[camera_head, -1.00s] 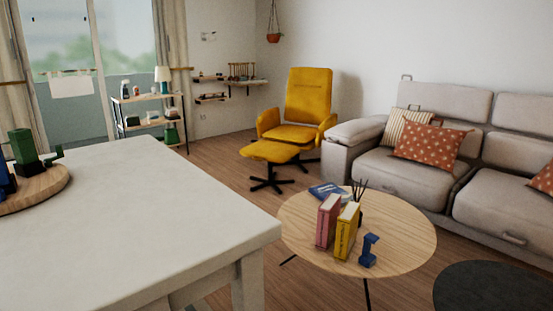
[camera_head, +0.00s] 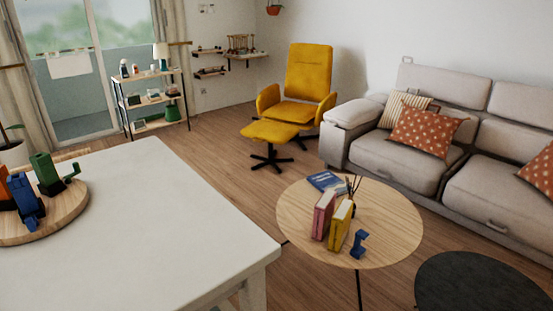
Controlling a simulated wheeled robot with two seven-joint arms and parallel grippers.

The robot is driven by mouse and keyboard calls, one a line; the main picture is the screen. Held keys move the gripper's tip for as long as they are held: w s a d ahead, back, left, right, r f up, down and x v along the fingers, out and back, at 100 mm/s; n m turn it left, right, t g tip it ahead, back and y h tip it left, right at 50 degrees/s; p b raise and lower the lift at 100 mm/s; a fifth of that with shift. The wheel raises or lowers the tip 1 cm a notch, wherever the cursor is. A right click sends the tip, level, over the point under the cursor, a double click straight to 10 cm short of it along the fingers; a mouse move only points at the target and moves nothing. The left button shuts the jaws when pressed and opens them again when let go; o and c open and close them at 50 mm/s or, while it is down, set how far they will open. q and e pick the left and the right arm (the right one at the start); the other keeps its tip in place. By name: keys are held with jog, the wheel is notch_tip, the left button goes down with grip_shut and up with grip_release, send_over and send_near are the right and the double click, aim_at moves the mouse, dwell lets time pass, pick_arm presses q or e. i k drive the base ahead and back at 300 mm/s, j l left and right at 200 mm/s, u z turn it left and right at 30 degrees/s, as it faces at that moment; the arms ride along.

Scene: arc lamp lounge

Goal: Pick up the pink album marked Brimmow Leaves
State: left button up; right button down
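A pink album (camera_head: 322,215) stands upright on the round wooden coffee table (camera_head: 390,226). A yellow album (camera_head: 341,224) stands upright just to its right. Lettering on the spines is too small to read. A blue book (camera_head: 327,181) lies flat behind them, and a small blue stand-like object (camera_head: 358,244) is in front to the right. Dark sticks (camera_head: 353,187) rise from behind the yellow album; their base is mostly hidden. Neither of my grippers is in view.
A large white table (camera_head: 140,220) fills the left foreground, with a round wooden board (camera_head: 72,222) holding colored objects. A dark round table (camera_head: 480,284) is at lower right. A grey sofa (camera_head: 400,157) and yellow armchair (camera_head: 309,75) stand behind. Wooden floor (camera_head: 215,150) is open between them.

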aim_at(324, 209)
jog(key=z, duration=2.05)
jog(key=u, duration=1.7)
jog(key=i+l+u, duration=0.2)
jog(key=i+l, duration=0.25)
